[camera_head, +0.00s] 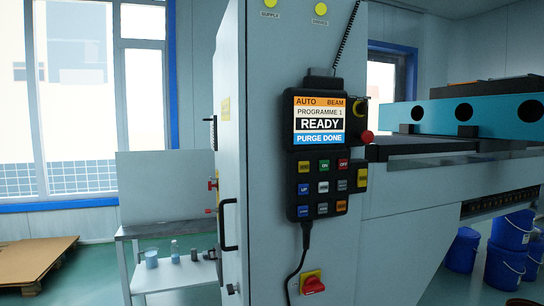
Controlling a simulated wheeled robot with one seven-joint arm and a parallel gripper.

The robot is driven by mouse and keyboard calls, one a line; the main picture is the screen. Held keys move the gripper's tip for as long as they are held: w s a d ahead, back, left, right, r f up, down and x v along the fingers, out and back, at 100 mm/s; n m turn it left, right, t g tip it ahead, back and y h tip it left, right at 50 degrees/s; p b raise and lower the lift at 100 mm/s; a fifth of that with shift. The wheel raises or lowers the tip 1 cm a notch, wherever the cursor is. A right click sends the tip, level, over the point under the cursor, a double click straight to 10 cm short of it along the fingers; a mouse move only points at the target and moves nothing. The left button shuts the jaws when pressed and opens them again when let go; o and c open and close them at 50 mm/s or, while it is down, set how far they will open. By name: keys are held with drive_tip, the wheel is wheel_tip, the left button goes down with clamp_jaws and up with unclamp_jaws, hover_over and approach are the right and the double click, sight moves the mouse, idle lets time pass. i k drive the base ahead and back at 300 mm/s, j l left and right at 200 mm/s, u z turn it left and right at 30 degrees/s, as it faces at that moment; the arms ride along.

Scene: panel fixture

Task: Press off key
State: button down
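The control pendant (297,134) hangs upright on the grey cabinet's front. The off key (343,164) is the small red key at the right end of the keypad's top row. A green ON key (323,165) is just left of it, and a yellow key (303,166) is at the row's left end. The screen (319,122) above the keys reads AUTO, BEAM, PROGRAMME 1, READY and PURGE DONE. Nothing covers the off key. My gripper does not show in this view.
A red mushroom button (367,137) juts out right of the pendant. A red rotary switch (313,285) sits below, beside the black cable (297,266). A blue beam (470,111) and machine bed extend right. A small table (175,275) stands left of the cabinet.

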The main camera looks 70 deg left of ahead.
sight(342, 164)
drive_tip(key=u, duration=2.25)
